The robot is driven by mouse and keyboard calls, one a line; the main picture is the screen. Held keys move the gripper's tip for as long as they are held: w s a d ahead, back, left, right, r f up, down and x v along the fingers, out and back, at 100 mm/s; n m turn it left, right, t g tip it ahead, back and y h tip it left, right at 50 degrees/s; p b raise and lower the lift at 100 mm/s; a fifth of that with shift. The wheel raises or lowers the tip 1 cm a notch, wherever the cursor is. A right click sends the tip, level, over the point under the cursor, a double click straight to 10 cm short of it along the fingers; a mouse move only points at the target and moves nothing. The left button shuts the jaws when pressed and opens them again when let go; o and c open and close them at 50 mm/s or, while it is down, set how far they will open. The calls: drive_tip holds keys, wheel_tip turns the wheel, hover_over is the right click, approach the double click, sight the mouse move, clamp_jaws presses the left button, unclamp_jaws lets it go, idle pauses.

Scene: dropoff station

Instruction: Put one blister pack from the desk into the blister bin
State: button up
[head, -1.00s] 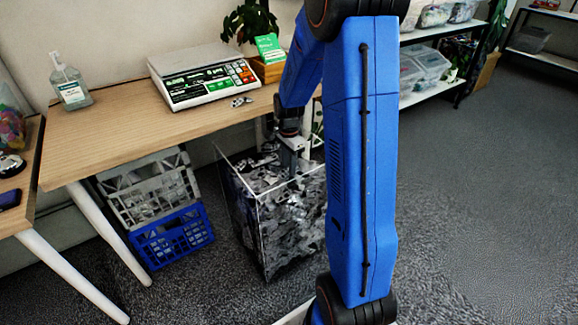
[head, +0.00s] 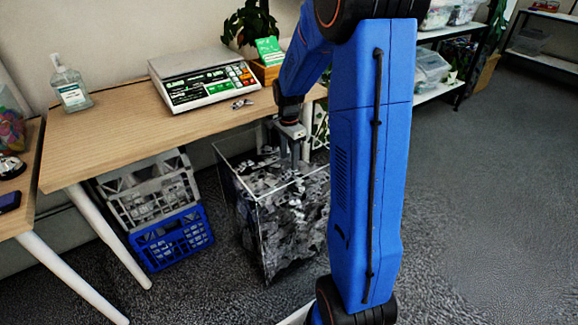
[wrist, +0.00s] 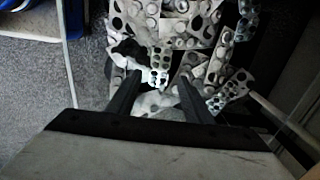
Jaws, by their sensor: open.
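The blister bin (head: 262,235) is a clear-walled box on the floor in front of the desk (head: 120,122), filled with silvery blister packs. My gripper (head: 290,170) is open and points down at the bin's top opening. In the wrist view my gripper's two fingers (wrist: 155,92) are spread apart, with nothing held between them and blister packs (wrist: 190,45) below. A small blister pack (head: 242,103) lies on the desk in front of the scale. I cannot tell which of the packs in the bin lies on top.
A scale (head: 203,80), a sanitizer bottle (head: 71,88) and a plant in a wooden box stand on the desk. A grey crate (head: 150,193) on a blue crate (head: 172,240) stands left of the bin. Open carpet lies to the right.

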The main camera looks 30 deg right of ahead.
sight(289, 172)
drive_tip(key=s+a+r+n+t, duration=0.1)
drive_tip(key=s+a+r+n, duration=0.15)
drive_tip(key=r, duration=0.35)
drive_tip(key=s+a+r+n, duration=0.2)
drive_tip(key=s+a+r, duration=0.15)
drive_tip(key=r, duration=0.35)
drive_tip(key=s+a+r+n+t, duration=0.1)
drive_tip(key=s+a+n, duration=0.2)
drive_tip(key=s, duration=0.4)
drive_tip(key=s+a+r+n+t, duration=0.1)
drive_tip(key=s+a+n, duration=0.2)
drive_tip(key=s+n, duration=0.2)
drive_tip(key=s+a+r+n+t, duration=0.1)
drive_tip(key=s+n, duration=0.4)
drive_tip(key=s, duration=0.6)
drive_tip(key=a+r, duration=0.1)
drive_tip(key=a, duration=0.1)
drive_tip(key=shift+a+t, duration=0.4)
